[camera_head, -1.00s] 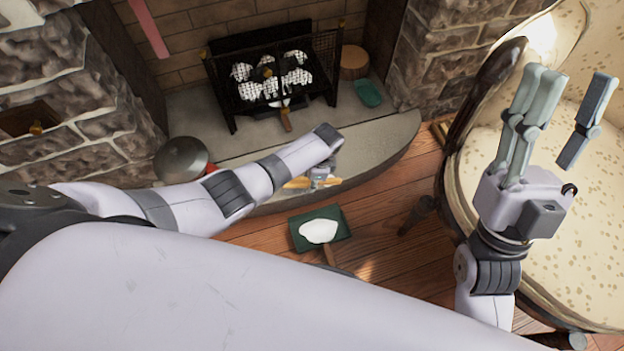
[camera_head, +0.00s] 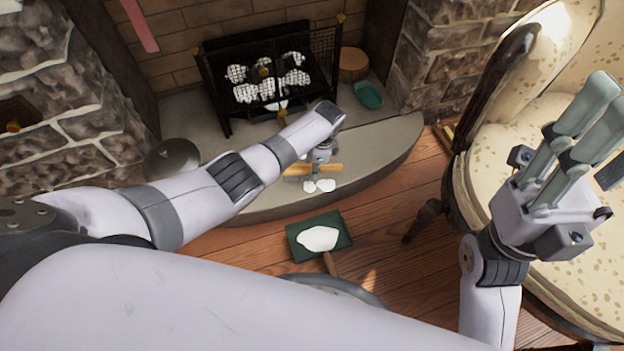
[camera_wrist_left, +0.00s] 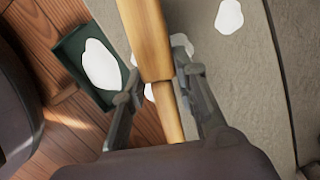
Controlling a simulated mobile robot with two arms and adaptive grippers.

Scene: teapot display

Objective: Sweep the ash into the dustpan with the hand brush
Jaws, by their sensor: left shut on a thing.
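The hand brush (camera_head: 330,169) has a wooden body and lies across the front of the stone hearth. My left gripper (camera_head: 319,158) is shut on its handle from above; the wrist view also shows the brush (camera_wrist_left: 147,38) between the fingers (camera_wrist_left: 160,90). My right gripper (camera_head: 590,150) is open and empty at the right, over the armchair.
A black fire grate (camera_head: 265,85) with several pale lumps stands behind the brush, with a white patch (camera_head: 277,105) by its foot. A green dish (camera_head: 368,95) and a log (camera_head: 353,64) are right of it. A patterned armchair (camera_head: 545,100) fills the right side.

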